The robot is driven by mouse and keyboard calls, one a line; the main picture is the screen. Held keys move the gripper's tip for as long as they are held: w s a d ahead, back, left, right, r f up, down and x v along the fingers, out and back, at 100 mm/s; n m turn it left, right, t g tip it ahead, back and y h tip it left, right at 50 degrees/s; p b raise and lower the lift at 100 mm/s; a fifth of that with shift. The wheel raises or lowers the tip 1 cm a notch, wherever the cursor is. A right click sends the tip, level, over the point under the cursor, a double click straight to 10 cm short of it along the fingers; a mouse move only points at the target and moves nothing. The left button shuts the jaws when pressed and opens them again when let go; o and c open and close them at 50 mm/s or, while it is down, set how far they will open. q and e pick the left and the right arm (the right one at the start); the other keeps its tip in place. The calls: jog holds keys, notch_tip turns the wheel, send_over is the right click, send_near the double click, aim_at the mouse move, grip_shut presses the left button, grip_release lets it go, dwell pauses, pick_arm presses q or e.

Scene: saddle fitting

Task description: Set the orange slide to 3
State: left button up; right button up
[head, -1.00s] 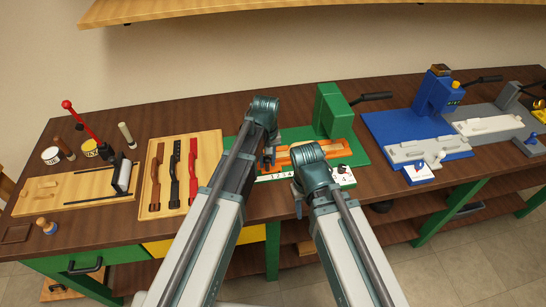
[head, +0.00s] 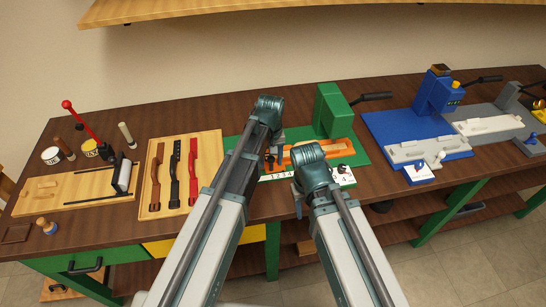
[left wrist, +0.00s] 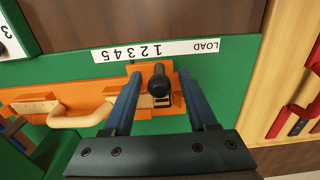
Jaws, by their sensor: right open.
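The orange slide (left wrist: 158,112) is in the green fixture, with an upright dark knob (left wrist: 158,80) on it. My left gripper (left wrist: 160,74) is open, with one finger on each side of the knob in the left wrist view and a gap at both sides. In the head view my left gripper (head: 278,140) is over the left end of the orange part (head: 338,147). A white number strip (left wrist: 155,51) with 1 to 5 and LOAD lies beside the slide, upside down in the wrist view. I cannot tell which number the slide meets. My right gripper (head: 298,203) is open near the bench front.
A green press (head: 332,110) with a dark lever stands behind the fixture. A tray (head: 151,206) with brown, black and red straps lies to the left. A blue press (head: 437,95) stands to the right. A white dial block (head: 343,178) sits at the front.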

pick_arm(q)
jog(key=shift+r, duration=0.1)
pick_arm(e)
jog(key=shift+r, duration=0.1)
pick_arm(q)
notch_tip(320, 180, up, 6)
jog(key=p, duration=0.6)
pick_arm(e)
notch_tip(320, 180, up, 6)
jog(key=shift+f, duration=0.1)
